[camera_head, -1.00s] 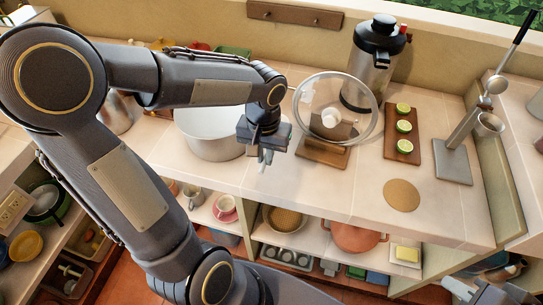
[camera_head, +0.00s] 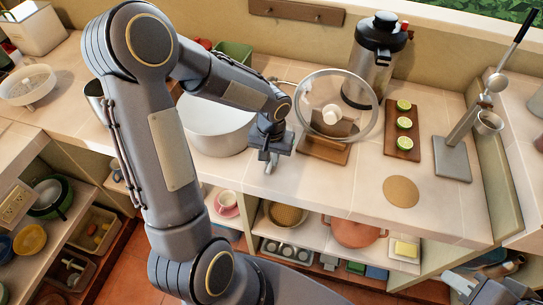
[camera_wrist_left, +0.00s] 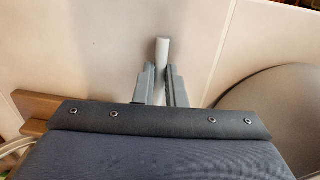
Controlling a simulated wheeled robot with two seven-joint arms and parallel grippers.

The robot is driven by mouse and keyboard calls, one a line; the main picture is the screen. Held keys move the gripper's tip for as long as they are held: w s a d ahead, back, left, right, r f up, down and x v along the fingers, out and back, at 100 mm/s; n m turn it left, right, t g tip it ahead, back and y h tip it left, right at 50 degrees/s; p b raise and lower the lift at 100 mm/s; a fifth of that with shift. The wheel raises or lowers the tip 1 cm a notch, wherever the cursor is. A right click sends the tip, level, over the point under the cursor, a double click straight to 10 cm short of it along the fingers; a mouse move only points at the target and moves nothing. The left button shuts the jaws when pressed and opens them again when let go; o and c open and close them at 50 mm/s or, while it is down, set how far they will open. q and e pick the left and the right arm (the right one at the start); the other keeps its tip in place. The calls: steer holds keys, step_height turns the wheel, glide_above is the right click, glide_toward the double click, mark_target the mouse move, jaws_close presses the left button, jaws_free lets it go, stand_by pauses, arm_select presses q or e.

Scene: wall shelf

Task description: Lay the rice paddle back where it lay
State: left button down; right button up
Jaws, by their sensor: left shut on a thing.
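My left gripper (camera_head: 270,160) is above the counter, between the white pot and the wooden lid stand. In the left wrist view its fingers (camera_wrist_left: 162,85) are shut on a pale grey, rod-like piece. I take this piece for the rice paddle (camera_wrist_left: 162,50); only its end shows clearly beyond the fingertips, and the rest is hidden. It points at the tiled counter (camera_wrist_left: 110,45), and I cannot tell whether it touches. My right gripper (camera_head: 490,290) is at the bottom right corner, partly cut off, its jaws unclear.
The white pot (camera_head: 215,135) is left of my left gripper. The glass lid (camera_head: 350,90) leans in its wooden stand (camera_head: 325,152) on the right. A lime board (camera_head: 397,148), round cork mat (camera_head: 401,192) and grey press (camera_head: 452,160) stand farther right. Counter near the front edge is clear.

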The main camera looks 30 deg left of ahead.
arm_select(q)
steer(key=shift+f, duration=0.2)
steer(key=c, duration=1.5)
jaws_free()
steer(key=shift+r, duration=0.1)
step_height(320, 180, up, 12)
steer(key=s+d+r+t+h, duration=0.1)
steer(key=s+d+t+h, duration=0.1)
steer(key=s, duration=0.6)
steer(key=s+d+r+m+t+h, duration=0.1)
steer(key=s+d+r+t, duration=0.1)
steer(key=s, duration=0.7)
steer(key=shift+r+t+h, duration=0.3)
steer(key=shift+t+h, duration=0.1)
steer(key=shift+t, duration=0.4)
